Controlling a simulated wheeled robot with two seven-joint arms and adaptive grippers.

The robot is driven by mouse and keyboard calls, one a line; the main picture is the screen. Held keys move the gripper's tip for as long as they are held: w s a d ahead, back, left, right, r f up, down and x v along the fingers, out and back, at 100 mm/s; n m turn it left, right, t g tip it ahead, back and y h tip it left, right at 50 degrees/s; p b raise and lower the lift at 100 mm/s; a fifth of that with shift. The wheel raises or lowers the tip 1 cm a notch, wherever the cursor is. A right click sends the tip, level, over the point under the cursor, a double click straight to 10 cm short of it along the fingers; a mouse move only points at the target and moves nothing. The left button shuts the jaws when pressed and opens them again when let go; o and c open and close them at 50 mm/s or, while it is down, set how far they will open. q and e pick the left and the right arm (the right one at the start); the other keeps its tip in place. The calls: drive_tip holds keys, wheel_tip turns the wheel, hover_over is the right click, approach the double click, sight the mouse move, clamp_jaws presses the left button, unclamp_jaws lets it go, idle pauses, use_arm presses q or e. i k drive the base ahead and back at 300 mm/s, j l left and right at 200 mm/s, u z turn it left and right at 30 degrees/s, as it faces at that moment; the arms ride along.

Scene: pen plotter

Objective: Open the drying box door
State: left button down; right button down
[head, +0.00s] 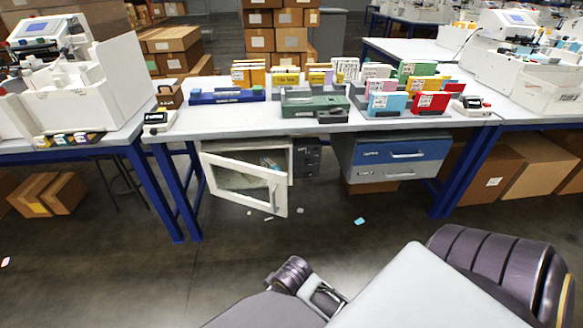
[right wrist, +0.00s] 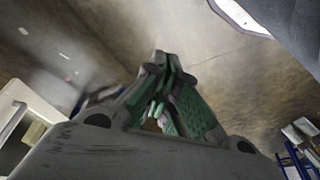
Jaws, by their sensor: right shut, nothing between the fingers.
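The drying box (head: 291,155) hangs under the middle table, on its left side. Its door (head: 279,204), a white frame around a clear pane, stands swung outward at an angle from the box, with its right edge towards me. A small handle shows near that edge. Part of the interior shows above the door. My right gripper (right wrist: 161,62) has dark fingers with green pads; it is shut and empty over the floor in the right wrist view. I cannot make out its fingertips in the head view. My left gripper is not in view.
A blue and grey drawer unit (head: 392,160) hangs under the table's right half. Blue table legs (head: 172,190) stand left of the door. Small scraps (head: 360,221) lie on the floor. The floor in front of the door is otherwise clear.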

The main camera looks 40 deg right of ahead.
sight(278, 183)
drive_tip(key=i+l, duration=0.1)
drive_tip(key=l, duration=0.75)
drive_tip(key=i+l+u, duration=0.1)
drive_tip(key=l, duration=0.8)
